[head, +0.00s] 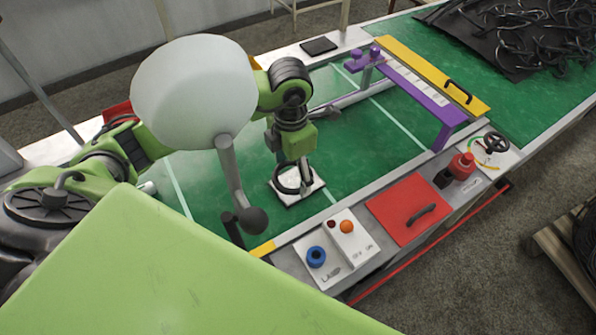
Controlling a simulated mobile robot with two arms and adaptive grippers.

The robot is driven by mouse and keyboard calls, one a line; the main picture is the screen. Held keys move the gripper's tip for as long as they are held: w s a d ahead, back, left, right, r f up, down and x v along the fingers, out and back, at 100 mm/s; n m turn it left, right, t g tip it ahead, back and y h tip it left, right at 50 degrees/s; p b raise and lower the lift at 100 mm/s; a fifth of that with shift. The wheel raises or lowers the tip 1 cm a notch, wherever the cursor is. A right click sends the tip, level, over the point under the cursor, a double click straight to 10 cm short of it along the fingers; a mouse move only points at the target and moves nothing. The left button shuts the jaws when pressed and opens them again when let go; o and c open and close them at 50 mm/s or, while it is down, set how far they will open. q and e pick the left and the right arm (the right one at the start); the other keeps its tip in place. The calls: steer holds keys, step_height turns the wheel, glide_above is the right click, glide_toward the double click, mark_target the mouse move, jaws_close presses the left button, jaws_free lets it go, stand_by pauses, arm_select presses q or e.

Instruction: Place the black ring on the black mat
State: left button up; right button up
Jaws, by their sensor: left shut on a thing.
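The black ring (281,184) is over a small white square plate (291,200) on the green table. My left gripper (303,186) points down at the ring's right side and is shut on it. I cannot tell whether the ring still touches the plate. A small black square mat (319,46) lies flat on the pale far edge of the table, with nothing on it. My right gripper is not in view.
A purple bracket (412,92) and a yellow panel with a black handle (430,73) stand to the right. A red panel (400,205) and a button box (350,240) line the near edge. Dark hoses (520,32) lie on a dark sheet at top right. A pale oval blocks some view.

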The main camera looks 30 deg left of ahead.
arm_select(q)
glide_above(297, 183)
steer(key=s, duration=0.1)
step_height(297, 183, down, 4)
steer(key=shift+d+f+p, duration=0.15)
steer(key=shift+f+p, duration=0.1)
steer(key=shift+p, duration=0.1)
steer(key=shift+w+f, duration=0.3)
steer(key=shift+f, duration=0.15)
steer(key=f+p, duration=0.1)
steer(key=f, duration=0.2)
steer(key=shift+w, duration=0.2)
steer(key=shift+a+f, duration=0.2)
steer(key=shift+f, duration=0.05)
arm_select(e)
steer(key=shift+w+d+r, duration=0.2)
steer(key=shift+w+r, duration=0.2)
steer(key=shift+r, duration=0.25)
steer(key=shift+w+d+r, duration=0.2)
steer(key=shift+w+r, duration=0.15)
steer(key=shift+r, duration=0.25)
arm_select(q)
steer(key=shift+f, duration=0.1)
steer(key=shift+f, duration=0.15)
steer(key=o, duration=1.1)
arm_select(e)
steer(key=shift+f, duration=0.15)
